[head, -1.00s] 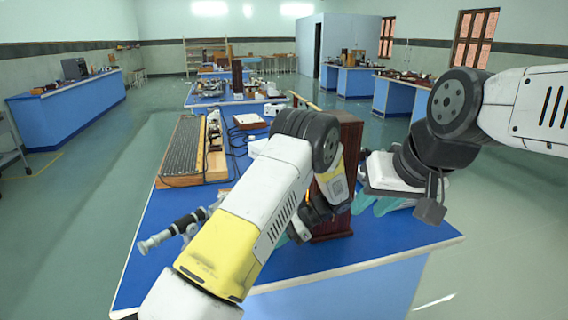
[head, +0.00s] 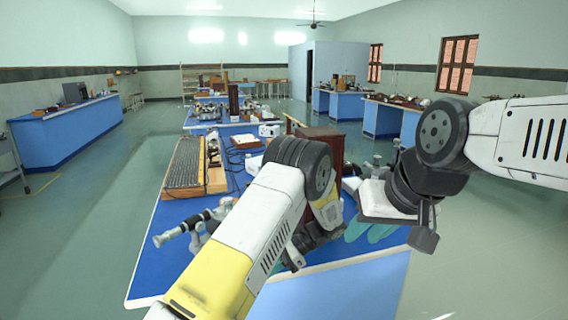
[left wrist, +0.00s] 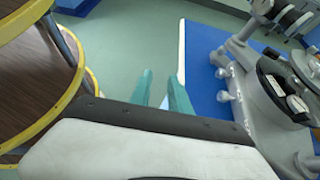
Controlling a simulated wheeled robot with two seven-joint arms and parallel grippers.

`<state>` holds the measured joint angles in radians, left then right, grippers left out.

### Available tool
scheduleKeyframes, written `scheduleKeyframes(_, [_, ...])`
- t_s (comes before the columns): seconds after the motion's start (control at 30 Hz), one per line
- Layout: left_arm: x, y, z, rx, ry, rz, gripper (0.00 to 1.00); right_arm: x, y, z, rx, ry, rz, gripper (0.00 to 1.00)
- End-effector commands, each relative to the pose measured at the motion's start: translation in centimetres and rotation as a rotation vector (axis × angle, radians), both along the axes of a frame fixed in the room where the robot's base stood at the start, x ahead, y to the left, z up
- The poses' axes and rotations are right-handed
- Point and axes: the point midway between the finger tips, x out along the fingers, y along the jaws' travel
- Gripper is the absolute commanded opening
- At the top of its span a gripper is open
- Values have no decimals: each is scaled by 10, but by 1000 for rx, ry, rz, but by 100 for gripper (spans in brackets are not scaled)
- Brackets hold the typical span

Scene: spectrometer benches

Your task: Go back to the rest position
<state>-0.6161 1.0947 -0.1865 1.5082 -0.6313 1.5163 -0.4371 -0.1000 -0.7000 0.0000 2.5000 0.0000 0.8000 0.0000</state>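My left gripper (left wrist: 163,80) shows two teal fingers set apart in the left wrist view, with bare floor between them. In the head view its fingers are hidden behind my white and yellow left arm. My right gripper (head: 369,229) is at the right part of the near blue bench (head: 183,215), its teal fingers pointing down and apart. I see nothing held in either gripper. A spectrometer (head: 185,229) stands on the near bench, left of my left arm. A grey spectrometer (left wrist: 285,85) also fills the right of the left wrist view.
A dark wooden box (head: 327,140) stands on the bench behind my left arm. A long ribbed instrument (head: 187,163) lies farther left. Yellow-rimmed round wooden stools (left wrist: 40,60) are close on the left of the left wrist view. Open floor (head: 90,230) lies left of the bench.

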Motion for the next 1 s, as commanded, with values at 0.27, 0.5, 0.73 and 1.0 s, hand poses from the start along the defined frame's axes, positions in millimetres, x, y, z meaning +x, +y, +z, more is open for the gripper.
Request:
scheduleKeyframes(0.27, [-2,5,16,-56,-37,44,23,0,0,0,0,1,0,30])
scheduleKeyframes(0.5, [-6,12,39,-135,-91,106,23,0,0,0,0,0,0,30])
scheduleKeyframes(0.73, [-15,23,76,-262,-186,209,23,0,0,0,0,0,0,30])
scheduleKeyframes(1.0, [-48,45,147,-514,-401,420,23,0,0,0,0,0,0,30])
